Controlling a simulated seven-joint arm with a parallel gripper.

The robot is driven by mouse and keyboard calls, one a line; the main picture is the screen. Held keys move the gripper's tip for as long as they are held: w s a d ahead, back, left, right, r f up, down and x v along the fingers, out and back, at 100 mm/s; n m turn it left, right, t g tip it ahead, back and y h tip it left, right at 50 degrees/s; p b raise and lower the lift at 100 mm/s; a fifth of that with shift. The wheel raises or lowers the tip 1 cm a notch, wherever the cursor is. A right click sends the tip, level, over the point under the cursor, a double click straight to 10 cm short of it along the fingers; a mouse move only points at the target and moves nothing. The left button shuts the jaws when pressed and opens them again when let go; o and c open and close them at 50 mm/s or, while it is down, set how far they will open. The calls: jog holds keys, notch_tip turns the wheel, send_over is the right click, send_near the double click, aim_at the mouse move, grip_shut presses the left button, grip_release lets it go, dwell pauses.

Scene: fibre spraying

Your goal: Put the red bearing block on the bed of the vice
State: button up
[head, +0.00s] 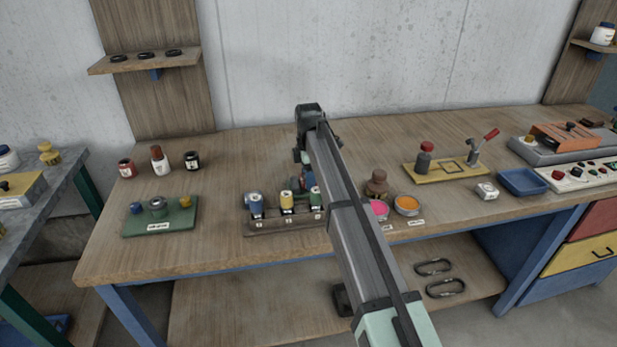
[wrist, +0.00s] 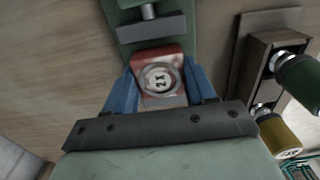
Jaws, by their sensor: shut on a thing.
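In the wrist view the red bearing block (wrist: 172,54) sits between the two blue fingers of my gripper (wrist: 160,76), which is shut on it. The block carries a pale metal ring with an upside-down number on its face. Just beyond the block is the green vice (wrist: 124,14) with a grey jaw and a metal screw. The block overlaps the near part of the vice in this view; I cannot tell whether it touches the bed. In the head view my arm hides most of the vice and the block.
A green board (head: 180,223) lies to the left. Pink and orange pots (head: 407,205) stand right of my arm.

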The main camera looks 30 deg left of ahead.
jog(key=shift+f, duration=0.3)
jog(key=o, duration=1.3)
jog(key=shift+c, duration=0.2)
jog(key=shift+r, duration=0.15)
notch_tip(320, 180, up, 12)
